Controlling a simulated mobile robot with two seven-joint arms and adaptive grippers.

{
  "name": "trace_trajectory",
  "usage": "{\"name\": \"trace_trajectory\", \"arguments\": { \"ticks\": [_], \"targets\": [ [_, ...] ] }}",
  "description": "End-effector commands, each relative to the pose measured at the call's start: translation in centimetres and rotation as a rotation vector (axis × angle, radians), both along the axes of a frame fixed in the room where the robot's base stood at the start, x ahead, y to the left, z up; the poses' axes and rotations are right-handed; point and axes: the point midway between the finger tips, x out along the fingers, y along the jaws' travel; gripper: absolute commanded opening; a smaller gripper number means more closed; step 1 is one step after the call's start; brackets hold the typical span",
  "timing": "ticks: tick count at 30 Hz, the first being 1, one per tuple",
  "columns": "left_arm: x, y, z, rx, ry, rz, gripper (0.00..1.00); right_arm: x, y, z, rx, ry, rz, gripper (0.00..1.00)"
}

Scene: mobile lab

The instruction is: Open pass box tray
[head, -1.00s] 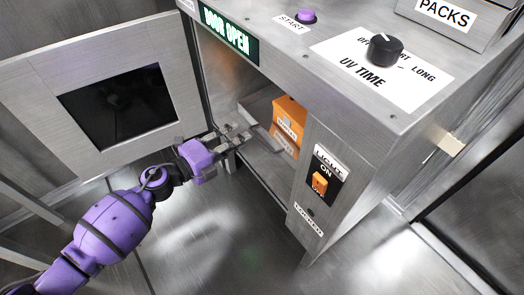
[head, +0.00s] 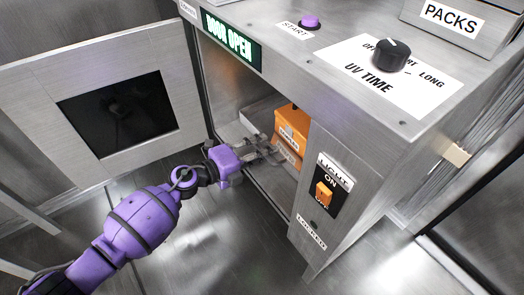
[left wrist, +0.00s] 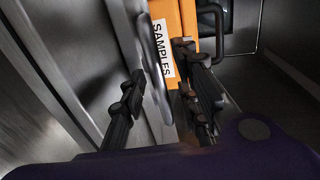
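The pass box (head: 345,225) stands open, its door (head: 45,110) swung out to the left. Inside, a grey metal tray (head: 262,112) holds an orange box (head: 291,124), labelled SAMPLES in the left wrist view (left wrist: 176,25). My left gripper (head: 272,150) reaches into the opening at the tray's front. In the left wrist view its dark fingers (left wrist: 160,95) are apart, with a curved metal handle (left wrist: 152,48) between them. I cannot tell whether either finger touches the handle. The tray's lower front is partly hidden by the gripper. My right gripper is not in view.
A lit DOOR OPEN sign (head: 229,38) is above the opening. The orange light switch (head: 324,194) is on the front panel, right of the opening. A purple start button (head: 309,22) and black UV dial (head: 391,55) are on top. The floor in front is clear.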

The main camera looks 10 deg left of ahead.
Motion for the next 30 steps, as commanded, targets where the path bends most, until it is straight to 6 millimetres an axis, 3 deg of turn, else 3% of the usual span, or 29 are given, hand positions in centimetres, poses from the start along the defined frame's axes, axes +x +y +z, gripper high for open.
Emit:
{"name": "trace_trajectory", "arguments": {
  "ticks": [2, 9, 22, 30],
  "targets": [
    [0.0, 0.0, 0.0, 0.0, 0.0, 0.0, 0.28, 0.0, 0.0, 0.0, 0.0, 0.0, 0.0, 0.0],
    [0.0, 0.0, 0.0, -0.001, 0.001, 0.0, 0.0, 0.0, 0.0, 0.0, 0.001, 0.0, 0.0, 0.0],
    [-0.3, 0.2, 0.0, 0.0, 0.001, 0.0, 0.0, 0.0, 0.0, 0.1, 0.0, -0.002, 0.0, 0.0],
    [-2.6, 2.5, 0.0, 0.001, 0.004, 0.0, 0.0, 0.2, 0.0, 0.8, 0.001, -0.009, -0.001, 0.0]
  ]
}}
